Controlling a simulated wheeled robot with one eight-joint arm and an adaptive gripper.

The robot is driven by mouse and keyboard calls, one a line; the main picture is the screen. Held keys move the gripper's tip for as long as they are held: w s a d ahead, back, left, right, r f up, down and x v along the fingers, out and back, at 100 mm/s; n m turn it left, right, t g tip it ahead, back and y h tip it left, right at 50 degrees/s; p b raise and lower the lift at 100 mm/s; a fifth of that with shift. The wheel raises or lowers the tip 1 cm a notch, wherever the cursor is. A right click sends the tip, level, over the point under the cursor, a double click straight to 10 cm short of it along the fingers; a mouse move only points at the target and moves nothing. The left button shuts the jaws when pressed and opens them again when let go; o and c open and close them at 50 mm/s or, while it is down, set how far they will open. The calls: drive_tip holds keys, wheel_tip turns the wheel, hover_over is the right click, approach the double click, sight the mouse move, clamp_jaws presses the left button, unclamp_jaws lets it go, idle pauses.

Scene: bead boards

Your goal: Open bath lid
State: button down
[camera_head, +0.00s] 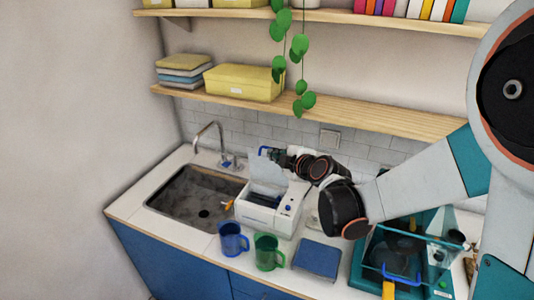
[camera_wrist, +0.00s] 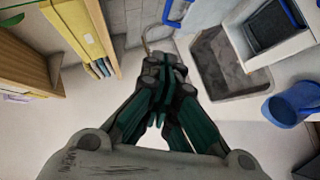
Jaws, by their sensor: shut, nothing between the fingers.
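The bath is a white box (camera_head: 264,214) on the counter right of the sink, with a dark opening and a blue knob on its front. Its pale lid (camera_head: 266,172) stands raised at the back, with a blue handle (camera_head: 264,150) near its upper edge. My gripper (camera_head: 277,156) is beside the lid's top, close to the handle; contact cannot be told. In the wrist view my gripper (camera_wrist: 165,72) is shut and empty. The blue handle (camera_wrist: 174,14) lies beyond the fingertips, and the bath (camera_wrist: 285,45) shows at upper right.
The sink (camera_head: 190,195) with its faucet (camera_head: 208,132) is left of the bath. A clear-walled teal unit (camera_head: 425,250) is at right. A shelf (camera_head: 350,112) and hanging plant (camera_head: 300,45) are above.

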drive_tip(key=w+d+f+x, duration=0.1)
drive_tip(key=d+x, duration=0.1)
drive_tip(key=x, duration=1.1)
drive_tip(key=shift+d+b, duration=0.2)
drive_tip(key=shift+b, duration=0.1)
drive_tip(key=shift+s, duration=0.1)
